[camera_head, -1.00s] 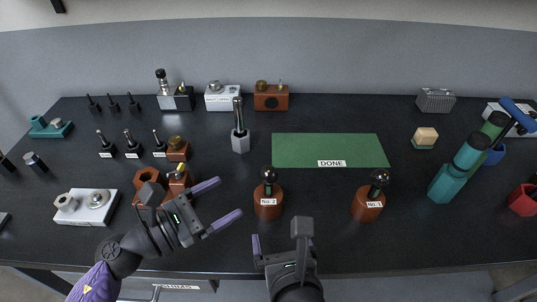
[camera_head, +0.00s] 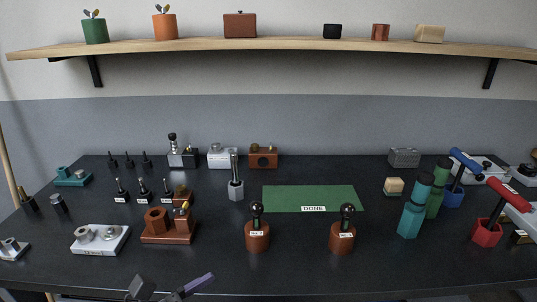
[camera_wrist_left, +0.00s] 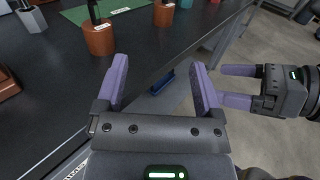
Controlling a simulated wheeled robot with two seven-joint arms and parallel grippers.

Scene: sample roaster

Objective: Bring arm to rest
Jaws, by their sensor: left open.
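My left gripper (camera_wrist_left: 158,88) is open and empty in the left wrist view, its two purple fingers apart in front of the table's front edge. In the head view only one purple finger and part of the wrist show at the bottom edge. My right gripper (camera_wrist_left: 221,86) shows at the right of the left wrist view, fingers apart with nothing between them. It is out of the head view.
A green DONE mat (camera_head: 310,195) lies mid-table, empty. A brown block stand (camera_head: 170,236) and a white plate with metal parts (camera_head: 100,240) are at left. Teal cylinders (camera_head: 412,215) and a red-handled tool (camera_head: 488,232) stand at right. A wooden shelf (camera_head: 270,47) runs above.

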